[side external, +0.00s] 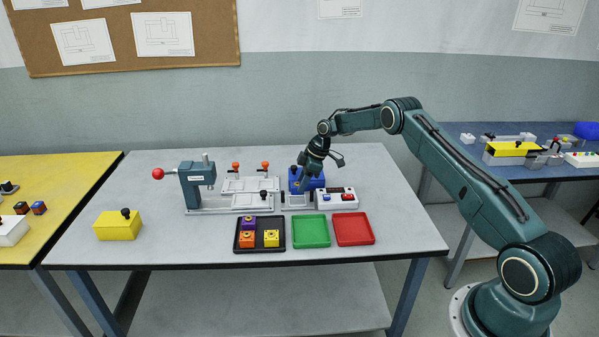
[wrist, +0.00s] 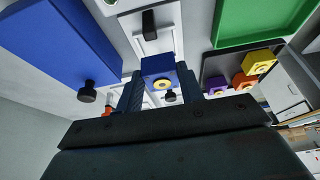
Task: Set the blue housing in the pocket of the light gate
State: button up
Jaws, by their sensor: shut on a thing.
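My gripper (wrist: 160,84) is shut on the small blue housing (wrist: 157,66), which has a yellow ring on its near face. The housing sits between the two fingers in the wrist view. In the side view my gripper (side external: 303,178) points down in front of the large blue block (side external: 315,184), and the housing is hard to tell from that block. A small grey fixture (side external: 296,201), possibly the light gate, stands below the gripper, left of the button box. Its pocket cannot be made out, nor whether the housing touches it.
The large blue block with a black knob (wrist: 50,45) is close at left in the wrist view. The white button box (side external: 337,198) stands right of the gripper. A black tray (side external: 259,246) holds purple, orange and yellow housings; green (side external: 311,231) and red (side external: 354,228) trays are empty.

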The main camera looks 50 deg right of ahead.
aim_at(296, 184)
jog(key=shift+f, duration=1.15)
jog(key=shift+f, duration=0.75)
dwell(1.9)
jog(key=o, duration=1.3)
jog(key=shift+r, duration=4)
